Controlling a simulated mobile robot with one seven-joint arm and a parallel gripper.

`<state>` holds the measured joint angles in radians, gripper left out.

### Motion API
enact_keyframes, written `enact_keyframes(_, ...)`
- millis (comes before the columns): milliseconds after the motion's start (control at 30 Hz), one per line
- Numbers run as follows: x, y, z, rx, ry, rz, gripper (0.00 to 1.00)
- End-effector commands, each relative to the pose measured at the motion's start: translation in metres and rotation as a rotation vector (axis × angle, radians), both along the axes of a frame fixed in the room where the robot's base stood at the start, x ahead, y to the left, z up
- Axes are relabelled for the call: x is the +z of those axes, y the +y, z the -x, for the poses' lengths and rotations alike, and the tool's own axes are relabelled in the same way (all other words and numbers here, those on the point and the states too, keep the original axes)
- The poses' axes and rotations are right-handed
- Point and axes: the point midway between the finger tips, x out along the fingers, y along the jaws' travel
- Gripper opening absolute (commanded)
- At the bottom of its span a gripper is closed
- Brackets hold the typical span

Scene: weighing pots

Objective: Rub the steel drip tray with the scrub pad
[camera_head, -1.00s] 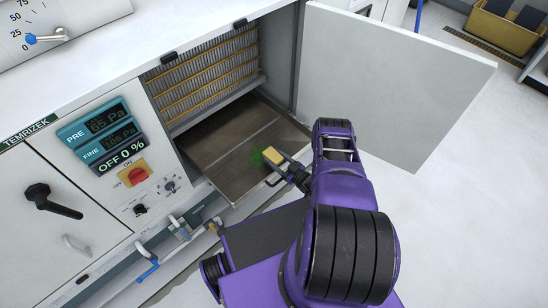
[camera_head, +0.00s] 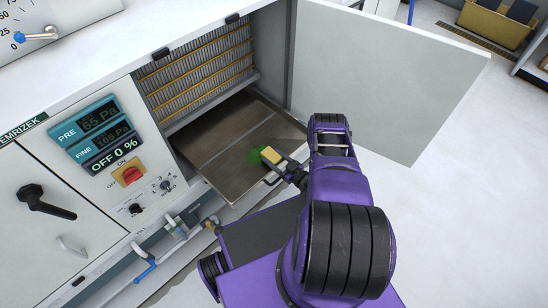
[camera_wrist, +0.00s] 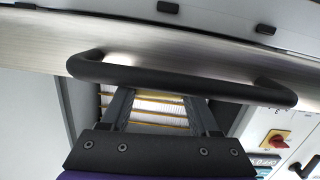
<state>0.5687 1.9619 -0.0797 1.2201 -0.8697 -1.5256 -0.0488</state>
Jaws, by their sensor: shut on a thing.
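The steel drip tray (camera_head: 222,142) is slid part way out of the open cabinet, low down, in the head view. The scrub pad (camera_head: 270,155), yellow with a green side, is at its front right part, at the tip of my gripper (camera_head: 282,163). My gripper is shut on the pad; whether the pad touches the tray floor I cannot tell. In the wrist view my gripper (camera_wrist: 160,100) reaches behind the tray's black handle (camera_wrist: 180,78), and the brushed tray front (camera_wrist: 150,45) crosses above. The pad and fingertips are hidden there.
The open white door (camera_head: 392,80) stands right of the tray, close to my arm. Finned panels with yellow strips (camera_head: 200,75) fill the cabinet above the tray. A control panel with a red switch (camera_head: 129,174) is on the left. Pipes with a blue valve (camera_head: 145,270) run below.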

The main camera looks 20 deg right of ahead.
Motion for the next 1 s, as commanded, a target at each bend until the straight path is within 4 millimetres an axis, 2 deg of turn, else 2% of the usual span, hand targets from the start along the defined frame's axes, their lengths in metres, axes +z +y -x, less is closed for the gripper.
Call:
enact_keyframes(33, -0.021, 0.044, 0.01, 0.018, 0.051, -0.058, 0.06)
enact_keyframes(367, -0.021, 0.05, -0.003, 0.02, 0.05, -0.055, 0.06)
enact_keyframes(700, -0.021, 0.058, -0.028, 0.015, 0.052, -0.056, 0.06)
enact_keyframes(1000, -0.02, 0.061, -0.039, 0.022, 0.054, -0.049, 0.06)
